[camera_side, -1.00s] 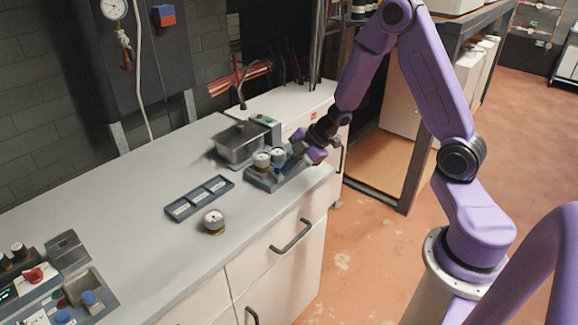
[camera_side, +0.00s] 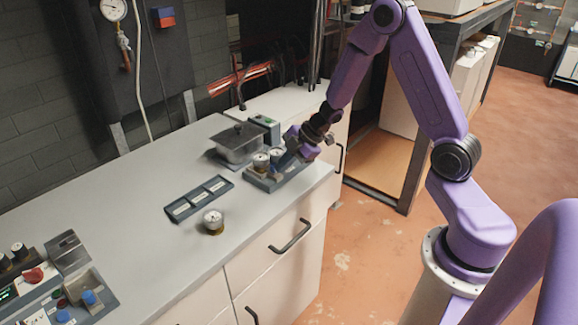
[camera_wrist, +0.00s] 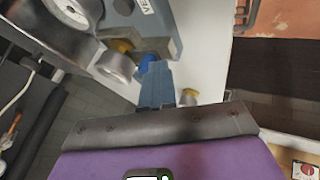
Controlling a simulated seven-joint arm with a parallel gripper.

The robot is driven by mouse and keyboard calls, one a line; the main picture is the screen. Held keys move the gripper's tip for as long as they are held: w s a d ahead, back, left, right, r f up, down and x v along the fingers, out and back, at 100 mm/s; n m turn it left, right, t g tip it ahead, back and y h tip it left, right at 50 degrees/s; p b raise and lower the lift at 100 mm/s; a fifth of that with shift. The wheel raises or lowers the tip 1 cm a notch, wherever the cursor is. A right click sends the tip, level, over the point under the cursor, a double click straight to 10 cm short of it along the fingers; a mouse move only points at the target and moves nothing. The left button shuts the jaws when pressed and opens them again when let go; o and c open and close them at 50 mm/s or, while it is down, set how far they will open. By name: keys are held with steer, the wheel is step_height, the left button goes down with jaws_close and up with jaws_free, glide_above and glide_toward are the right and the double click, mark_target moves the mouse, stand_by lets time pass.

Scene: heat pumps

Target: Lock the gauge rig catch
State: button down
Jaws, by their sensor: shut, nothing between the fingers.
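The gauge rig (camera_side: 262,182) is a grey block near the right end of the counter. It carries two round gauges, a left one (camera_side: 261,160) and a right one (camera_side: 277,155). My gripper (camera_side: 286,152) is at the rig's right side, fingers angled down toward it. In the wrist view, my gripper (camera_wrist: 155,82) is shut with nothing between its fingers. A small blue part (camera_wrist: 148,62) shows just past the fingertips, against the rig (camera_wrist: 160,25); it may be the catch. The fingers partly hide it, so I cannot tell whether they touch it or whether the catch is locked.
A labelled three-slot tray (camera_side: 199,198) and a loose gauge (camera_side: 213,222) lie to the left. A control panel (camera_side: 48,290) is at the lower left.

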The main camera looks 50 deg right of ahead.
steer(key=shift+w+a, duration=0.1)
steer(key=shift+w, duration=0.4)
steer(key=shift+s, duration=0.4)
steer(key=s, duration=0.3)
steer(key=shift+s, duration=0.35)
steer(key=shift+v, duration=5.1)
steer(key=w+a+r+m+t+h, duration=0.1)
steer(key=a+r+m+t+h, duration=0.1)
steer(key=a+r, duration=0.15)
steer(key=s+a+m+g+h, duration=0.1)
steer(key=s+a+g, duration=0.2)
steer(key=s, duration=0.9)
steer(key=s+a+m+g+h, duration=0.1)
steer(key=s+a+g, duration=0.3)
steer(key=s, duration=0.9)
steer(key=shift+a+r, duration=0.35)
steer(key=shift+a, duration=0.7)
